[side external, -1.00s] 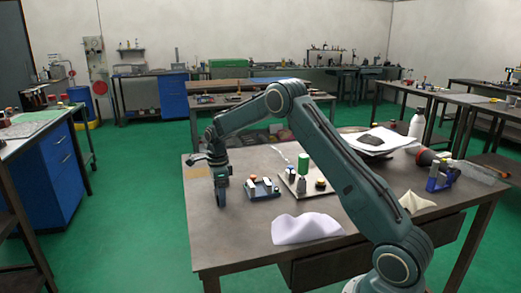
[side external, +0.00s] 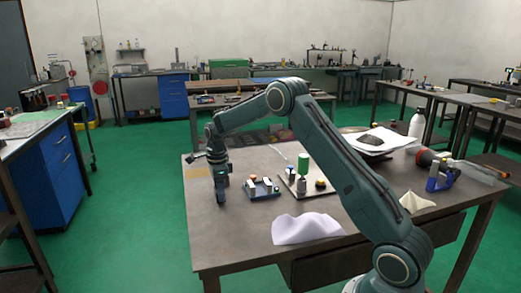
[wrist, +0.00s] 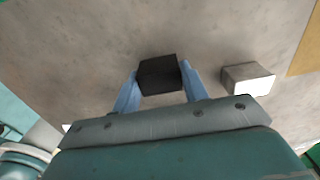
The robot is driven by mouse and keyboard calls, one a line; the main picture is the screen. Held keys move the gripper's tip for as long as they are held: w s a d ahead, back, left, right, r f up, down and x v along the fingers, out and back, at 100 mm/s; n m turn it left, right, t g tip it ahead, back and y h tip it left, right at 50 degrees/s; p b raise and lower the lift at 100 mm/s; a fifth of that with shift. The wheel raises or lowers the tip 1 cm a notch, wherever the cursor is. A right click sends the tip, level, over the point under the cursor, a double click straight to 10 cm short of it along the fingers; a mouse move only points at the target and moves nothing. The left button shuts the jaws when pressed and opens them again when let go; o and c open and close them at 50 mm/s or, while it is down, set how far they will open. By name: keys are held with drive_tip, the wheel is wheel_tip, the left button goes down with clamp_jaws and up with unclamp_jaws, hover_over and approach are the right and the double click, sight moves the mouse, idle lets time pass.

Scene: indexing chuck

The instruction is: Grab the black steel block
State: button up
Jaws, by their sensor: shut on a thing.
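The black steel block (wrist: 159,74) sits between the two blue fingers of my gripper (wrist: 161,84) in the wrist view. The fingers are shut on its sides. In the side external view my gripper (side external: 221,200) points down at the left part of the table, and the block is too small or hidden there to make out. I cannot tell whether the block is touching the table.
A light metal block (wrist: 248,79) lies right of my gripper in the wrist view. On the table (side external: 240,240), a small fixture (side external: 262,188) and a plate with a green cylinder (side external: 303,167) stand right of my gripper. A white cloth (side external: 307,228) lies in front.

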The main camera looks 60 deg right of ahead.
wheel_tip(320, 180, up, 19)
drive_tip(key=shift+r, duration=0.15)
idle(0.5)
idle(0.5)
